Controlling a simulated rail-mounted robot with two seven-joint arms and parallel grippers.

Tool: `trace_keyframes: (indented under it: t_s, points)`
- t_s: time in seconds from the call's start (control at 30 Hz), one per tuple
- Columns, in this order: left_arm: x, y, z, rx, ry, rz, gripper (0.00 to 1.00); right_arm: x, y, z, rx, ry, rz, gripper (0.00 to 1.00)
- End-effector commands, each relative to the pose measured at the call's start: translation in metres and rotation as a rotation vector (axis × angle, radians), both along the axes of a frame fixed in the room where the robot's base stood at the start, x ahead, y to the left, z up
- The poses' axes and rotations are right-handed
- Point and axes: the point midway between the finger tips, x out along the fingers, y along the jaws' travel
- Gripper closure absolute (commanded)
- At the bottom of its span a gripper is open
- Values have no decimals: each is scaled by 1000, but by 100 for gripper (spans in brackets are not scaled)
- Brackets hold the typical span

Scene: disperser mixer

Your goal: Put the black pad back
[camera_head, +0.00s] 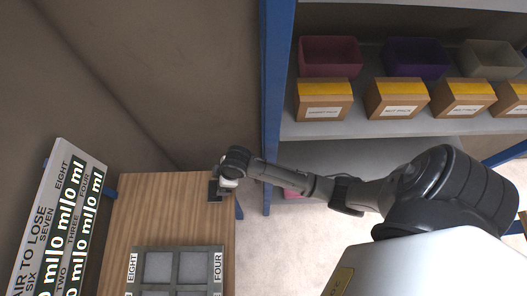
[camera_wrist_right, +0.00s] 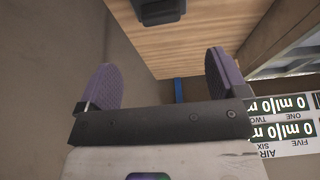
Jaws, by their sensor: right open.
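A small black object (camera_head: 214,190), which looks like the black pad, sits at the back right corner of the wooden table. In the right wrist view it is a black block (camera_wrist_right: 158,12) on the wood at the top edge, partly cut off. My right gripper (camera_wrist_right: 162,80) is open, with its two purple ridged fingers wide apart and nothing between them. In the head view my right gripper (camera_head: 228,182) is over that corner and partly hides the black object. It is apart from the block in the wrist view. My left gripper is not in view.
A dark tray (camera_head: 176,250) with grey square pads and number labels lies at the table's front. A sign board (camera_head: 60,225) with readouts stands left. A blue-framed shelf (camera_head: 278,100) with bins and cartons stands right. The wooden table top (camera_head: 150,205) behind the tray is clear.

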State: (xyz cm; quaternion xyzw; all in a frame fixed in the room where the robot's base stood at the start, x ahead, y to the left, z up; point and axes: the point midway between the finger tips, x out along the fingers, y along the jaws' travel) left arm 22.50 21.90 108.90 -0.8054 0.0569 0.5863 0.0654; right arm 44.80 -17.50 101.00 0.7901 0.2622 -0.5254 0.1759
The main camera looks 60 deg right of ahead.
Motion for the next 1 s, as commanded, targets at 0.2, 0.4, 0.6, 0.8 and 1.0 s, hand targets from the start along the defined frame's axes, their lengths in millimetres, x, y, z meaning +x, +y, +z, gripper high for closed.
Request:
trace_keyframes:
  t_s: [0.2, 0.4, 0.6, 0.8, 1.0]
  points:
    - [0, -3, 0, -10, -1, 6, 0, -27, 1, 1, 2, 11, -33, 8]
    - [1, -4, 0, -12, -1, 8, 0, -110, -7, 20, -6, 40, -185, 8]
    - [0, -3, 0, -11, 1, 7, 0, -181, -26, 52, -34, 59, -357, 8]
    - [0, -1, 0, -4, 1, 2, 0, -217, -40, 74, -59, 68, -458, 8]
    - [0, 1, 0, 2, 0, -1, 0, -223, -43, 79, -64, 68, -480, 8]
